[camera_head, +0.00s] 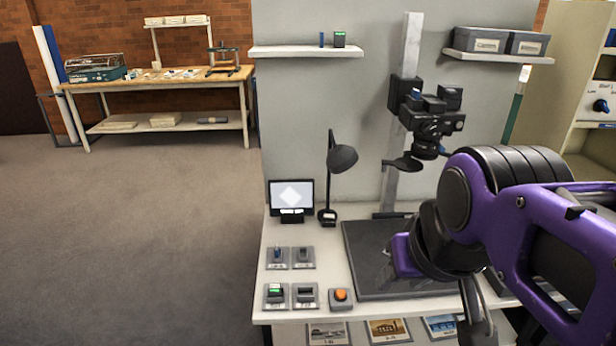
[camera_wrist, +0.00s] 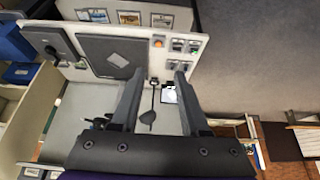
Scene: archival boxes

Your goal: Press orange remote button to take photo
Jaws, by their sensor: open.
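The orange button (camera_head: 341,294) sits on a small grey base near the front edge of the white table (camera_head: 327,258). In the wrist view the orange button (camera_wrist: 158,43) lies beyond my fingertips, roughly in line with the gap between them. My gripper (camera_wrist: 160,76) is open and empty. In the head view my purple arm comes in from the right, and its end hangs to the right of the button, apart from it. A black camera (camera_head: 432,122) is mounted on a column above a dark baseboard (camera_head: 367,262).
Grey switch blocks (camera_head: 276,294) stand left of the button. A small monitor (camera_head: 291,196) and a desk lamp (camera_head: 342,158) stand at the table's back. Framed pictures (camera_head: 388,330) lie below the front edge. Open floor (camera_head: 130,230) is at the left.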

